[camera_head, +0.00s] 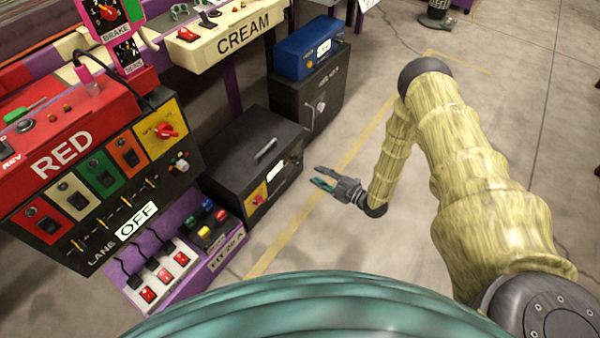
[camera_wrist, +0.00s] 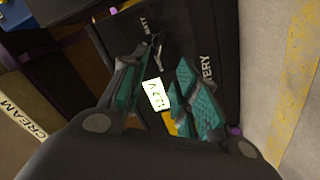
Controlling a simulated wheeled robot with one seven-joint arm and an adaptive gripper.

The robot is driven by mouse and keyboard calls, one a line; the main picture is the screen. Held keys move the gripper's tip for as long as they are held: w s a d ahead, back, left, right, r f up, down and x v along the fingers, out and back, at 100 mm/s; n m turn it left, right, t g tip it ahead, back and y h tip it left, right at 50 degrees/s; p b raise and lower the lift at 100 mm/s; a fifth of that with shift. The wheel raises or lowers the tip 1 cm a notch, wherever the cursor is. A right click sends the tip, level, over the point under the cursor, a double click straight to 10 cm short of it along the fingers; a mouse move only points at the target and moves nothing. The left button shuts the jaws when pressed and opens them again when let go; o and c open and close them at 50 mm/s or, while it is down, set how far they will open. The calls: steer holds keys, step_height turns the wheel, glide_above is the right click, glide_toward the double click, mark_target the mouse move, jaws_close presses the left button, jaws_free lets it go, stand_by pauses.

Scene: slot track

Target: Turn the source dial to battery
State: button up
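Two red dial knobs on yellow plates show in the head view, and I cannot read which is the source dial. One dial (camera_head: 165,131) is on the right end of the RED console. The other dial (camera_head: 258,200) is on the front of a black box (camera_head: 240,160) on the floor. My gripper (camera_head: 324,180) is open and empty, to the right of that box and apart from it. In the wrist view my gripper's teal-padded fingers (camera_wrist: 158,92) are spread over a black face with white "BATT" and "ERY" lettering. A white label (camera_wrist: 155,95) and part of a yellow plate (camera_wrist: 171,127) show between them.
The RED console (camera_head: 75,150) has several coloured switches and an OFF label (camera_head: 137,221). Behind the black box stand another dark box (camera_head: 325,92) and a blue box (camera_head: 308,48). The CREAM console (camera_head: 240,35) is at the back. Concrete floor to the right is clear.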

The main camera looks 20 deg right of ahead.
mark_target(296, 161)
steer(key=w+a+f+n+b, duration=0.1)
steer(key=w+a+b, duration=0.4)
steer(key=w, duration=0.4)
steer(key=shift+a+f+y, duration=0.15)
steer(key=shift+y, duration=0.25)
steer(key=shift+c, duration=0.2)
steer(key=c, duration=0.6)
